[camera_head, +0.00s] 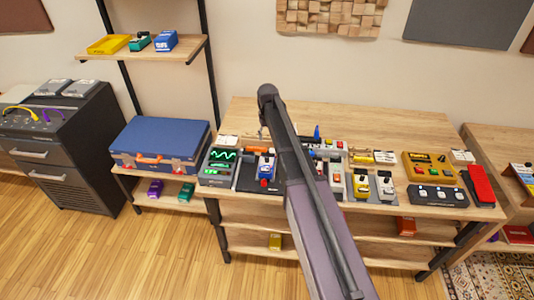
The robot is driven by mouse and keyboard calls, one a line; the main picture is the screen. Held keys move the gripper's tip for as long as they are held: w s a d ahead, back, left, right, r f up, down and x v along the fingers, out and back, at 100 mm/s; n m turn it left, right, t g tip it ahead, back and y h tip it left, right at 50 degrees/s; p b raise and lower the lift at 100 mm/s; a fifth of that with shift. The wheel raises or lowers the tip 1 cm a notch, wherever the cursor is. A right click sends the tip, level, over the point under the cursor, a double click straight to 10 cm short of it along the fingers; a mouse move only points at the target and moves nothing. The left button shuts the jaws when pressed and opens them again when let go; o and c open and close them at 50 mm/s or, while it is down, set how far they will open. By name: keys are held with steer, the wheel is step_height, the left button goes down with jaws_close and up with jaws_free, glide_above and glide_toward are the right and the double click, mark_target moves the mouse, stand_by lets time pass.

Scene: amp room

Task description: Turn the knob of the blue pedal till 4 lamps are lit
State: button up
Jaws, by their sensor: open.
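A blue pedal (266,166) stands on the wooden table, just left of my arm, on a dark board (245,180). A red part shows at its front. Its knob and lamps are too small to make out, so I cannot tell how many are lit. A device with green traces on its screen (222,156) stands to its left. My arm rises from the bottom of the view across the table, with its upper joint above the table's back. My gripper cannot be made out; it seems hidden behind the arm.
More pedals crowd the table right of my arm: a cream one (385,184), a yellow one (428,165) and a red one (479,185). Another blue pedal (165,40) sits on the wall shelf. A blue case (160,140) stands left. The table's back is mostly clear.

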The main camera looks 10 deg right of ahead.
mark_target(267, 158)
steer(key=shift+w+r, duration=0.2)
steer(key=shift+w, duration=0.3)
steer(key=shift+f, duration=0.15)
step_height(267, 158, down, 14)
steer(key=b, duration=1.3)
steer(key=shift+r+b, duration=0.25)
steer(key=shift+b, duration=0.1)
steer(key=shift+s, duration=0.1)
jaws_close()
